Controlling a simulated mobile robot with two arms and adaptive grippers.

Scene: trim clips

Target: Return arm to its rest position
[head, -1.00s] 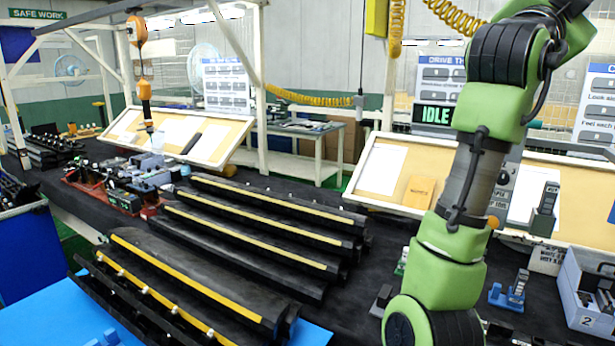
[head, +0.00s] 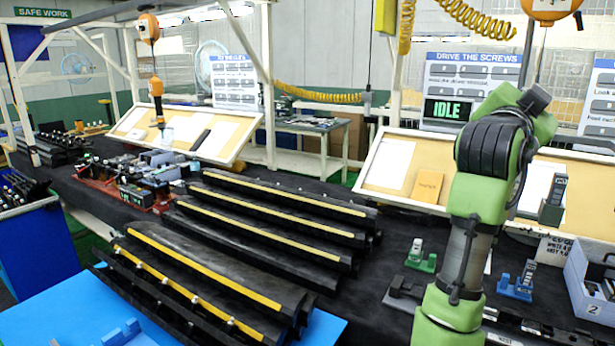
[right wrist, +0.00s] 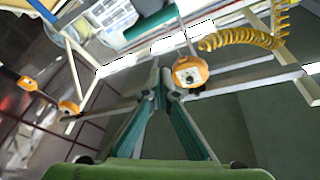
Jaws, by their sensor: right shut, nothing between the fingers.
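My right arm (head: 478,200), green and dark grey, rises from the bottom right of the head view and bends over at the top. Its gripper does not show there. The right wrist view looks up at the ceiling, lamps and frame beams, with a green part of my arm (right wrist: 150,172) along the bottom edge. My left arm and left gripper are in neither view.
Black trim strips with yellow lines (head: 280,215) lie across the dark table. A blue-grey bin (head: 592,280) marked 2 stands at the right. Small green (head: 420,257) and blue (head: 517,283) holders stand beside my arm. Tilted boards (head: 440,165) line the back.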

